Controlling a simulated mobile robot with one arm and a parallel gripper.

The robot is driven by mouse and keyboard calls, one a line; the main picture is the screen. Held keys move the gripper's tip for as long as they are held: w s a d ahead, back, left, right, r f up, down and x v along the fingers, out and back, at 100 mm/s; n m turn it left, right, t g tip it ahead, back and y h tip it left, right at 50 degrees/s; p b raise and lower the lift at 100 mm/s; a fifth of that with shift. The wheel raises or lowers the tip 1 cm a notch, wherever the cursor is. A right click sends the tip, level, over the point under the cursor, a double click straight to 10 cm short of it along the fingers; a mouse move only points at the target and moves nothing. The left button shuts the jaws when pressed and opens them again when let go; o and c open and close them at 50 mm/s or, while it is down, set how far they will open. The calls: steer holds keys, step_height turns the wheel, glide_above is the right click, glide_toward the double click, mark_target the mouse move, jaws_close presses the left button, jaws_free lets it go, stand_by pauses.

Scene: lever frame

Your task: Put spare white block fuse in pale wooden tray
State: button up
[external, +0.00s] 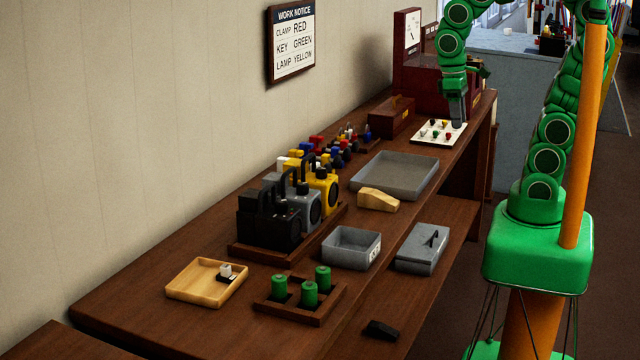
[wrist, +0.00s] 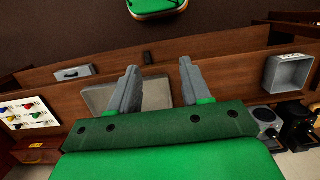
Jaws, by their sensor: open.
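The pale wooden tray (external: 190,292) lies on the near left part of the bench in the external view. A small white block (external: 225,269), which looks like the block fuse, is inside it, at or on a small black piece (external: 228,278). I cannot tell whether they are joined. My gripper (external: 458,123) is far from the tray, at the far end of the bench by a white board with coloured pieces. In the wrist view my gripper (wrist: 158,66) has its two fingers apart with nothing held between them. The wooden tray is not seen there.
A shallow grey tray (external: 395,178), a grey bin (external: 351,248) and a rack of green cylinders (external: 278,305) stand along the bench. Black, grey and yellow handled devices (external: 325,190) stand behind. The white board (external: 450,135) is below my gripper. The near left corner is clear.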

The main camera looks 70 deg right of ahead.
steer(key=s+d+f, duration=0.2)
steer(key=s, duration=0.5)
steer(key=shift+f, duration=0.15)
stand_by(0.9)
